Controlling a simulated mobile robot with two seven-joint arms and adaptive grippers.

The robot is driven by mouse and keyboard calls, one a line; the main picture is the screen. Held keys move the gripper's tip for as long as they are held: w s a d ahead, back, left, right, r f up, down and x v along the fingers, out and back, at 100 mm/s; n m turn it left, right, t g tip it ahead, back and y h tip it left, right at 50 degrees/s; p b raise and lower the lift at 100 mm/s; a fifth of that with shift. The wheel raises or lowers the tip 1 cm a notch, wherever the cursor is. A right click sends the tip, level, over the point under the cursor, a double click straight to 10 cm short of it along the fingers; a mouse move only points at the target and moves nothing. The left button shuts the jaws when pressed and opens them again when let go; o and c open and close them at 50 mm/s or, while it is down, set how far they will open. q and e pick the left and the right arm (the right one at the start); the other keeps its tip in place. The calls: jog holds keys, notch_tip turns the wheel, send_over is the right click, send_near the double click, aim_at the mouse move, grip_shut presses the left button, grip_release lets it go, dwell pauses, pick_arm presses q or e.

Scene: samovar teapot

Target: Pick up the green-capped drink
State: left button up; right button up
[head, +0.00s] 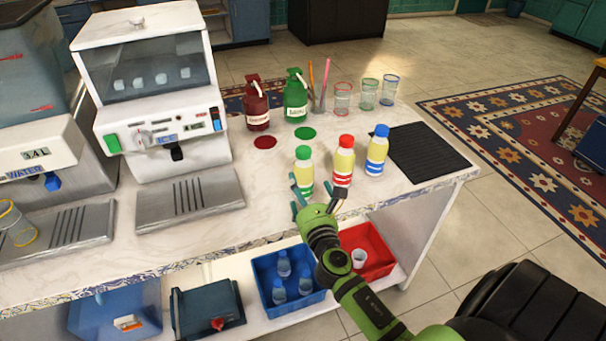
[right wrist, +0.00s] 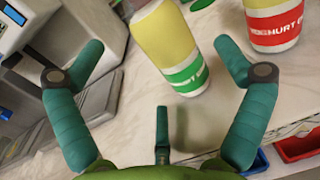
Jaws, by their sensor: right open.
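The green-capped drink (head: 304,170) is a yellow bottle with a green cap and a green-striped label, upright on the white counter. It also shows in the right wrist view (right wrist: 172,45), with its cap cut off by the frame's top edge. My right gripper (head: 315,198) is just in front of this bottle in the head view. In the right wrist view its teal fingers (right wrist: 160,62) are spread wide and hold nothing, with the bottle beyond and between them. A red-capped bottle (head: 343,162) and a blue-capped bottle (head: 377,152) stand to its right. My left gripper is out of view.
An ice dispenser (head: 150,95) stands to the left. Red (head: 256,105) and green (head: 295,98) syrup bottles, straws and several glasses (head: 342,98) stand behind. A black mat (head: 428,155) lies at right. Blue (head: 262,285) and red (head: 368,235) bins sit on the lower shelf.

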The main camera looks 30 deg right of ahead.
aim_at(302, 182)
jog(key=x, duration=0.5)
jog(key=shift+w+d, duration=0.1)
jog(key=shift+w, duration=0.15)
jog(key=shift+s, duration=0.1)
jog(key=c, duration=1.5)
